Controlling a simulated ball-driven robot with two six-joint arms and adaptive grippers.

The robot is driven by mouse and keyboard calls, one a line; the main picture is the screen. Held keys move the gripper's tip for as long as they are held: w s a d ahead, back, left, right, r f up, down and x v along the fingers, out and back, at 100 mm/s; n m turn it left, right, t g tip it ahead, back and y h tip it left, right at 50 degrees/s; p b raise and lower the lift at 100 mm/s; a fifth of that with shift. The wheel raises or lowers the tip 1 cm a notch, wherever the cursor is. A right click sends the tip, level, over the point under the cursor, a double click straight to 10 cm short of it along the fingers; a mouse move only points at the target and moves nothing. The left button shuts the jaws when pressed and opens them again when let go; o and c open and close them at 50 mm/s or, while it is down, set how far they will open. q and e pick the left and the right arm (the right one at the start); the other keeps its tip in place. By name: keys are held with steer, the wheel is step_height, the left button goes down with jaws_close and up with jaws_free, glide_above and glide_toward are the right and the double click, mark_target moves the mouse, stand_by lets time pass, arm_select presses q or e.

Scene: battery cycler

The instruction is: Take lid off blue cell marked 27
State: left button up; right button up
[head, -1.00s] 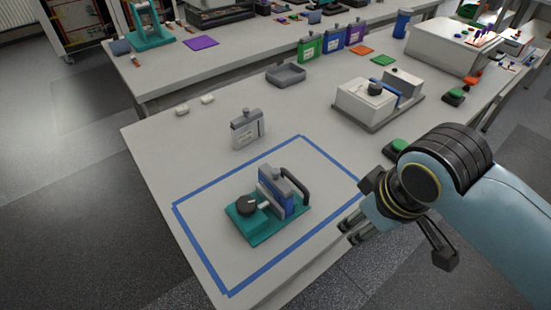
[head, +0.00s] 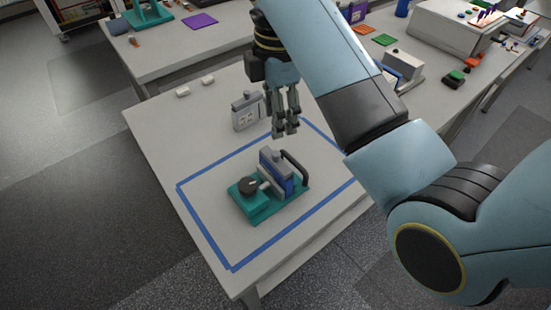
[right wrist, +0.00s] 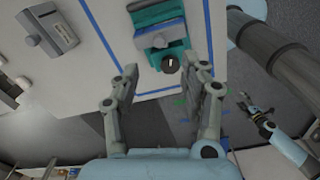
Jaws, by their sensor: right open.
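The blue cell (head: 281,181) with a grey lid (head: 277,158) on top stands upright in a teal fixture (head: 257,206) with a black knob and a black handle. I cannot read its number. The fixture is inside the blue tape outline. My right gripper (head: 285,133) is open and empty, pointing down above and behind the cell. In the right wrist view the fingers (right wrist: 161,92) are apart, with the teal fixture (right wrist: 158,38) and blue cell (right wrist: 161,28) beyond them.
A grey cell (head: 246,112) stands just left of my right gripper, near the blue tape (head: 205,222). Two small white pieces (head: 208,80) lie at the table's left back. A white device (head: 402,64) stands at the back right, partly behind my arm. The table front is clear.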

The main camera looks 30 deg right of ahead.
mark_target(276, 152)
step_height(276, 152, down, 4)
steer(key=shift+s, duration=0.1)
step_height(276, 152, down, 6)
steer(key=shift+a+r+p, duration=0.1)
steer(key=shift+r+p, duration=0.1)
steer(key=shift+p, duration=0.5)
jaws_close()
steer(key=shift+w+r, duration=0.2)
steer(key=shift+w, duration=0.05)
